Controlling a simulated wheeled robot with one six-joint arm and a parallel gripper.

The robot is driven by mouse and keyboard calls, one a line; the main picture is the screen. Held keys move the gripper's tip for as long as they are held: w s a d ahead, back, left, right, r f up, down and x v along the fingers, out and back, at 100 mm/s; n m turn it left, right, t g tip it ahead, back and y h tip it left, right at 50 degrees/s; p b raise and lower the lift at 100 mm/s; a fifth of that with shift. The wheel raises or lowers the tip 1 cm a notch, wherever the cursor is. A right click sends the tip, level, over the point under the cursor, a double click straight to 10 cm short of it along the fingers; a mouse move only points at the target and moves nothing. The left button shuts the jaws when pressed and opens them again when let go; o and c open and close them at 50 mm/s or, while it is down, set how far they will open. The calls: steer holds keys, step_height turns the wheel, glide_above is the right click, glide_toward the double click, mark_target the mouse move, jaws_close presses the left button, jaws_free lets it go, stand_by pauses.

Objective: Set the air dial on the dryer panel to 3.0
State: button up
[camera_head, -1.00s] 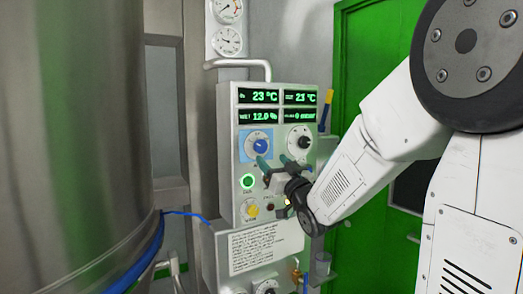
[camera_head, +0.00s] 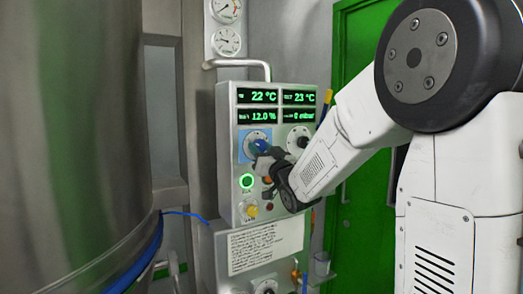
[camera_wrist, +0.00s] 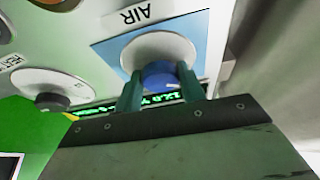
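The dryer panel (camera_head: 225,165) is a pale box with green readouts and several knobs. Its air dial is a blue knob (camera_head: 260,146) on a white disc over a blue plate, upper left of the knobs. In the wrist view the air dial (camera_wrist: 160,76) appears upside down under the label AIR (camera_wrist: 137,15). My gripper (camera_wrist: 160,88) has two teal fingers, one on each side of the blue knob, very close to it or touching. Whether they press on it I cannot tell. In the head view my gripper (camera_head: 263,160) partly covers the dial. The dial's setting is not readable.
Another knob (camera_head: 298,138) sits right of the air dial, beside my gripper. A grab rail (camera_head: 238,66) tops the panel. A steel vessel (camera_head: 75,140) fills the left.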

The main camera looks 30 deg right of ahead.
steer(key=shift+m+h, duration=0.4)
steer(key=shift+m, duration=0.1)
steer(key=m+h, duration=0.1)
steer(key=m, duration=0.3)
steer(key=m+g+h, duration=0.1)
steer(key=m+h, duration=0.1)
steer(key=m, duration=0.2)
steer(key=shift+a+r+h, duration=0.1)
steer(key=shift+a+h, duration=0.1)
steer(key=shift+h, duration=0.1)
steer(key=m+g+h, duration=0.1)
steer(key=m, duration=0.2)
steer(key=m+g+h, duration=0.1)
steer(key=m+g, duration=0.1)
steer(key=m, duration=0.2)
steer(key=shift+a+r+m, duration=0.1)
steer(key=shift+r+m, duration=0.05)
steer(key=shift+m, duration=0.15)
steer(key=m+g, duration=0.1)
steer(key=m, duration=0.1)
steer(key=m+g, duration=0.1)
steer(key=m, duration=0.2)
steer(key=shift+r+m, duration=0.15)
steer(key=shift+m, duration=0.15)
steer(key=m+y, duration=0.1)
steer(key=m, duration=0.1)
steer(key=m+g, duration=0.1)
steer(key=m, duration=0.1)
steer(key=shift+m+g+y, duration=0.3)
steer(key=shift+m+y, duration=0.1)
